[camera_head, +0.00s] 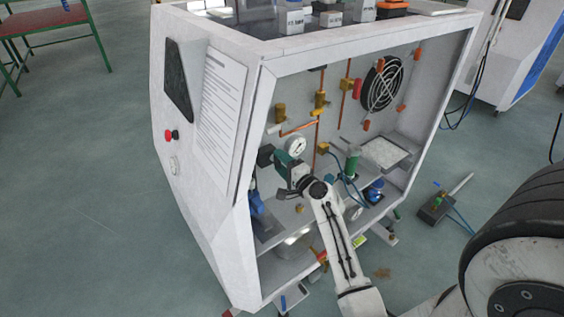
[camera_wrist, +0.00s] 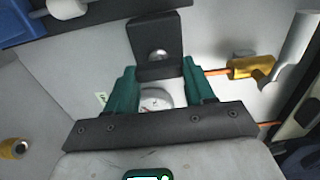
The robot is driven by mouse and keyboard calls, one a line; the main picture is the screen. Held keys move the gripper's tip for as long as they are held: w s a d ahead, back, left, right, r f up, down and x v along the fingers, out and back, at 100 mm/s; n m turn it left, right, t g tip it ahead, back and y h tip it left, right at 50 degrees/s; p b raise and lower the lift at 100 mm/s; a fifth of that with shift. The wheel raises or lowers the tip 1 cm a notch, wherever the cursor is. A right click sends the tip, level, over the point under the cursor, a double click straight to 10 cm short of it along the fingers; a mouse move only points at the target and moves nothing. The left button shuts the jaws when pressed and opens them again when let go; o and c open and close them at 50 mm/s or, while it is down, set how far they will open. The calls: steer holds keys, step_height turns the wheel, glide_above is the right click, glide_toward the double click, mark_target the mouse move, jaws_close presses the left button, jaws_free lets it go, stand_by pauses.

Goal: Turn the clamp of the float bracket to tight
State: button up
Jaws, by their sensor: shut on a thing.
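My gripper (camera_head: 275,158) reaches into the open white cabinet, by its left inner wall. In the wrist view its two green fingers (camera_wrist: 158,68) sit on either side of a black angled piece, which looks like the clamp of the float bracket (camera_wrist: 156,34). The fingers are shut on its near end. A silver bolt head shows on the black piece between the fingertips. The black piece also shows in the head view (camera_head: 265,155), just left of the fingers. The clamp's markings and turn angle cannot be read.
A round white gauge (camera_head: 296,147) is close behind my gripper. Copper pipes with brass valves (camera_head: 320,101) run up the back wall. A fan (camera_head: 383,83) is at upper right. A metal tray (camera_head: 385,152), a green cylinder (camera_head: 352,164) and a blue-capped bottle (camera_head: 375,190) stand to the right.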

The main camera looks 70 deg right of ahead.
stand_by(0.6)
steer(key=o, duration=1)
steer(key=shift+o, duration=0.2)
steer(key=v, duration=1.1)
steer(key=shift+b, duration=0.3)
steer(key=shift+f, duration=0.1)
